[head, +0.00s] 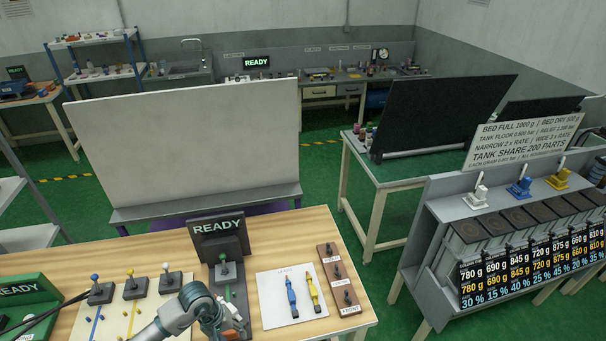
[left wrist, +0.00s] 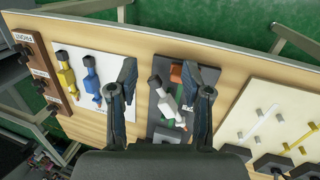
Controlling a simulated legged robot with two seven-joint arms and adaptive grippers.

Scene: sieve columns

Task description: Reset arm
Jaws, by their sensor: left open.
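My left gripper (head: 222,318) is at the bottom of the head view, over the front of the dark READY stand (head: 219,240) on the wooden table. In the left wrist view its two fingers are apart (left wrist: 164,85), with nothing held between them. Between and beyond the fingers lies a dark panel (left wrist: 158,128) with a grey and white jointed piece (left wrist: 170,104) and an orange-brown block (left wrist: 176,74). I cannot tell whether the fingers touch anything. My right gripper is not in view.
A white board with a blue and a yellow tool (head: 314,290) lies right of the stand, beside a brown strip of knobs (head: 340,278). Lever blocks (head: 135,286) stand to the left. A large white panel (head: 190,145) rises behind. A grey column rack (head: 500,235) stands at right.

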